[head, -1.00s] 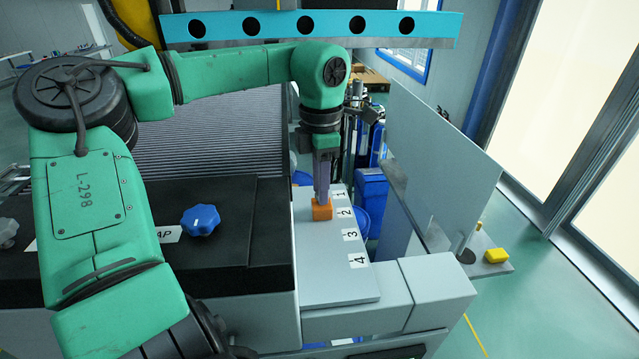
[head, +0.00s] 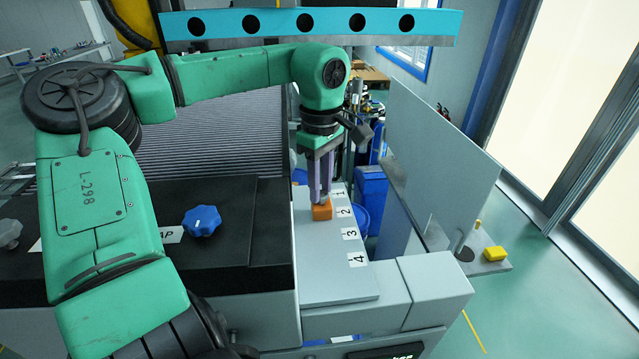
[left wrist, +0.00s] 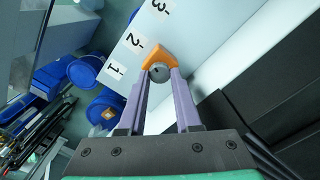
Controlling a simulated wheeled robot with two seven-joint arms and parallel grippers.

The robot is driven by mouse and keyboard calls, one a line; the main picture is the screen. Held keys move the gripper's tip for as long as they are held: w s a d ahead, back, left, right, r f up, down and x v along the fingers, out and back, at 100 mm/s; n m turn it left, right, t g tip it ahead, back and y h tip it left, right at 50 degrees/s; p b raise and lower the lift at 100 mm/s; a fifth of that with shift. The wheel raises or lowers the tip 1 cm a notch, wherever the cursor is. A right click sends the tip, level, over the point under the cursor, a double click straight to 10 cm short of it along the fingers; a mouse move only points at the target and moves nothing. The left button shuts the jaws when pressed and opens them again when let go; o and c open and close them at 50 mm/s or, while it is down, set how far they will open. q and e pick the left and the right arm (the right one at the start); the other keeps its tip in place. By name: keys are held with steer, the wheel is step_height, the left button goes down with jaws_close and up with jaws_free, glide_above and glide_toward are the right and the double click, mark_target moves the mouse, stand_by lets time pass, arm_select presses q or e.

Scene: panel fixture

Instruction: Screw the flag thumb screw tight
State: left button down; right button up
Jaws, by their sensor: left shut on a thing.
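The orange flag thumb screw (head: 321,212) stands on the light grey panel (head: 335,283), beside the label 2. In the left wrist view its orange part (left wrist: 157,53) shows just beyond my fingertips, with a round grey piece (left wrist: 159,73) between them. My left gripper (head: 321,201) points down from above, its two purple fingers shut on the thumb screw. The screw's lower end and thread are hidden. My right gripper does not show.
A blue star knob (head: 202,220) is on the black cover to the left. A clear upright plate (head: 440,150) and a yellow block (head: 496,254) are at the right. Labels 1, 3 and 4 line the panel. Blue bins (head: 370,190) stand behind it.

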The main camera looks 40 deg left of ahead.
arm_select(q)
steer(key=m, duration=1.3)
steer(key=shift+d+f, duration=0.1)
steer(key=shift+m, duration=0.4)
steer(key=c, duration=0.6)
jaws_free()
steer(key=shift+w, duration=0.1)
